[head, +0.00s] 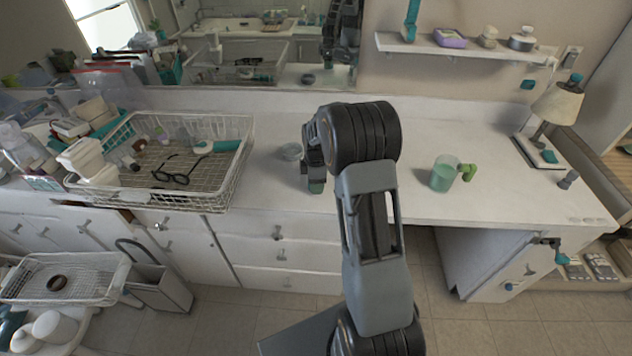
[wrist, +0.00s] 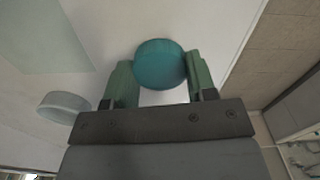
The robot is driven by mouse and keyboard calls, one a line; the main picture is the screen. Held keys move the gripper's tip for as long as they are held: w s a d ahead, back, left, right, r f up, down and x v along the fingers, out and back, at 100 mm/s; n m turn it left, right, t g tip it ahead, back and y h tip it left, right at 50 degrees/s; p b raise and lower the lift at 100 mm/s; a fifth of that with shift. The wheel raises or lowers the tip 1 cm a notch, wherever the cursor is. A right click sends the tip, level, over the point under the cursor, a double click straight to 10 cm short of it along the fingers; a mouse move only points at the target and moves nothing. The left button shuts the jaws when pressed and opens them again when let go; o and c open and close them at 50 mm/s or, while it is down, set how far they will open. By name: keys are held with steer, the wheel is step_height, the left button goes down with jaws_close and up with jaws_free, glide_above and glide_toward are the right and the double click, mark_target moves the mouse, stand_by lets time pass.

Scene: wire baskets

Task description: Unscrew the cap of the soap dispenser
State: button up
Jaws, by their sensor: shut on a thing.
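A round teal cap (wrist: 160,62), seen from above, sits between the two green fingers of my gripper (wrist: 159,76) in the wrist view. The fingers are shut on it, one on each side. The cap hides whatever is below it, so I cannot see the dispenser's body or the thread. In the head view my gripper (head: 315,186) points down at the counter's front part, left of my arm's wrist. There the fingers and arm largely hide what they hold.
A shallow round dish (head: 291,151) stands close behind the gripper. A wire basket (head: 215,195) holding glasses and bottles is to the left. Free counter lies between cup and lamp.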

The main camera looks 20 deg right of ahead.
steer(key=shift+f+b, duration=0.45)
steer(key=shift+f, duration=0.2)
stand_by(0.6)
steer(key=o, duration=1)
steer(key=shift+r, duration=0.3)
steer(key=shift+r+p, duration=2.8)
steer(key=shift+r, duration=0.95)
steer(key=shift+r, duration=0.1)
step_height(320, 180, up, 14)
steer(key=shift+f+b, duration=0.2)
steer(key=shift+b, duration=0.2)
